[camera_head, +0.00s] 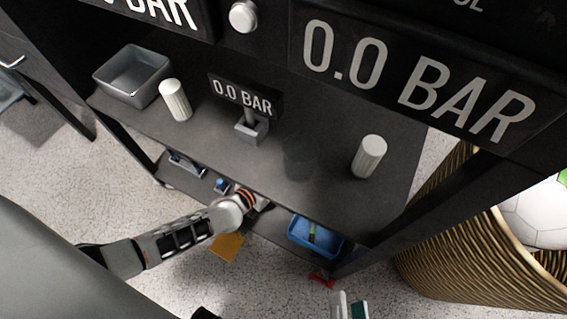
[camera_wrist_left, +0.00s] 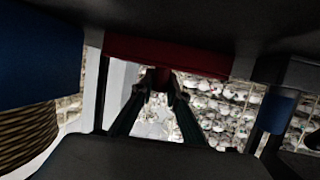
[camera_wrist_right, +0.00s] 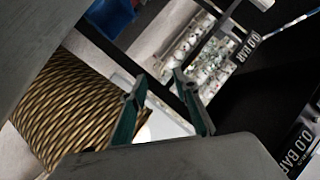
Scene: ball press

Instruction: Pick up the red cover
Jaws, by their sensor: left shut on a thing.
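A dark red bar, which looks like the red cover (camera_wrist_left: 200,58), spans the upper middle of the left wrist view. A narrow red part of it reaches down between the fingertips of my left gripper (camera_wrist_left: 159,85), which are closed on it. In the head view my left arm reaches under the table top to the lower shelf, and its fingers are hidden there. My right gripper (camera_wrist_right: 156,80) is open and empty in the right wrist view. It also shows at the bottom edge of the head view (camera_head: 350,306).
A blue tray (camera_head: 316,238) is on the lower shelf, and a small red object (camera_head: 321,279) is near its front leg. A grey bin (camera_head: 133,76) and two white cylinders (camera_head: 175,100) stand on the table top (camera_head: 310,140). A gold ribbed basket (camera_head: 470,250) holds a ball at right.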

